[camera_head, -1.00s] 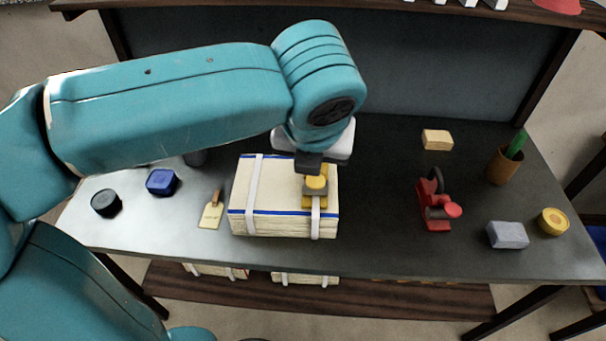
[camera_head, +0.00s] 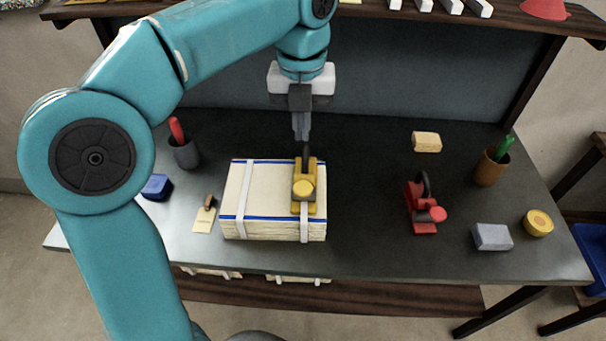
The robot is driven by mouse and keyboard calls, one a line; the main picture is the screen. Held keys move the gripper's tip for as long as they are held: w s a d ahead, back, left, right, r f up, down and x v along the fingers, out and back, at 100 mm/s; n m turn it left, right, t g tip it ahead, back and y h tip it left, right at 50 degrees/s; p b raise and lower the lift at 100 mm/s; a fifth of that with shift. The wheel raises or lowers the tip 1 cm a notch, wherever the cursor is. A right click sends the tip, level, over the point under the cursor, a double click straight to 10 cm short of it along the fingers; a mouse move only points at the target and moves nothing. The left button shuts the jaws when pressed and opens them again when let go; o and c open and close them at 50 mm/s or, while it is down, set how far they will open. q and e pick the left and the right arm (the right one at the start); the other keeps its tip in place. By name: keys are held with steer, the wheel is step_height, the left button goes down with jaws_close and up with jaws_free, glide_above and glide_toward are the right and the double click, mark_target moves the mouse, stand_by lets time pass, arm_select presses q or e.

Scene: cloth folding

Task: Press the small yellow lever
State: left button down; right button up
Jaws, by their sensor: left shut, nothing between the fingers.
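A small yellow lever device (camera_head: 304,189) with a round yellow knob and a dark upright part sits on the right side of a cream strapped bundle (camera_head: 263,201) with blue edge lines. My left gripper (camera_head: 301,138) points down just behind and above the device, its grey fingers shut and empty. The fingertips overlap the top of the dark part in the picture; I cannot tell whether they touch it. My right gripper is not in view.
A red lever device (camera_head: 421,207) stands to the right on the dark table. A sponge-like block (camera_head: 426,142), grey block (camera_head: 492,237), yellow round tin (camera_head: 538,223) and brown cup (camera_head: 490,168) are further right.

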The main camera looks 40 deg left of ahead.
mark_target(302, 187)
arm_select(q)
step_height(302, 187, down, 12)
steer(key=shift+s+f+b, duration=0.1)
steer(key=shift+s+b, duration=0.05)
steer(key=shift+b, duration=0.55)
steer(key=shift+f, duration=0.6)
